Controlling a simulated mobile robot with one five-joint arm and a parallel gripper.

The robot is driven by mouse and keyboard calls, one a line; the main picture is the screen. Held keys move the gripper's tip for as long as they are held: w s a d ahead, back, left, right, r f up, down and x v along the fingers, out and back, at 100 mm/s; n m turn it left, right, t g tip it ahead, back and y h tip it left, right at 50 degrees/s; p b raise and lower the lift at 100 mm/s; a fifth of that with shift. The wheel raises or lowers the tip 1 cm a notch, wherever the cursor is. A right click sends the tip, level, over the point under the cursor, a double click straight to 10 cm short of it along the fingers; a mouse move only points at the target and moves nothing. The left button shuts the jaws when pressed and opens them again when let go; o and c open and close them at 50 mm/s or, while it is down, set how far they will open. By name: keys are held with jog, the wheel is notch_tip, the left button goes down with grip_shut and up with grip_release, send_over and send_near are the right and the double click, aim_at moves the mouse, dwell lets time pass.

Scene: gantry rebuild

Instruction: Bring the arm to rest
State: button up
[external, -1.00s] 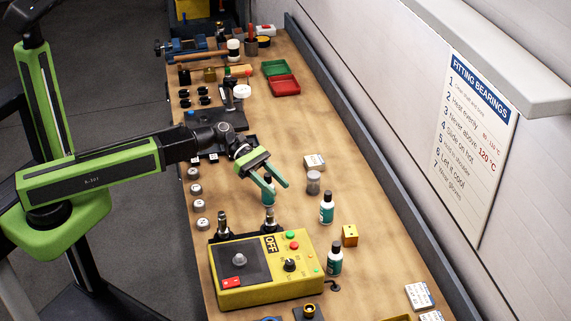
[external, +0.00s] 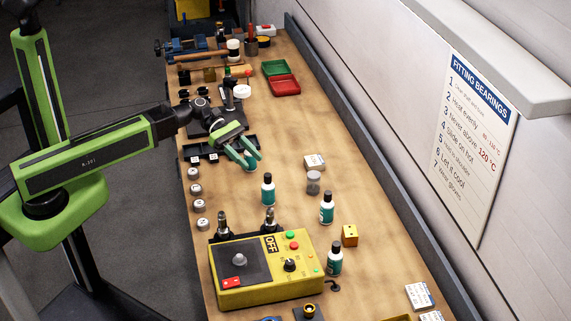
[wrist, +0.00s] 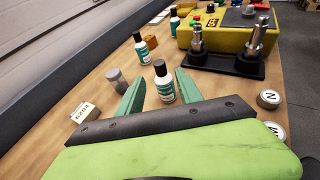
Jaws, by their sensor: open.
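My gripper (external: 247,160) is open and empty above the wooden bench, near the dark tray. Its green fingers also show in the wrist view (wrist: 159,97), spread apart. A white and teal bottle with a black cap (external: 267,189) stands upright on the bench, in front of the gripper and clear of it in the external view. In the wrist view the same bottle (wrist: 163,82) appears beyond and between the fingers. My arm reaches over the bench from the left.
A yellow control box (external: 265,270) stands at the near end. Two more bottles (external: 327,208) (external: 335,258), a grey cylinder (external: 313,182) and a small box (external: 314,162) stand right of the gripper. Red and green trays (external: 284,85) lie farther back. The bench's right middle is clear.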

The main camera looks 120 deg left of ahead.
jog(key=shift+d, duration=0.1)
dwell(0.4)
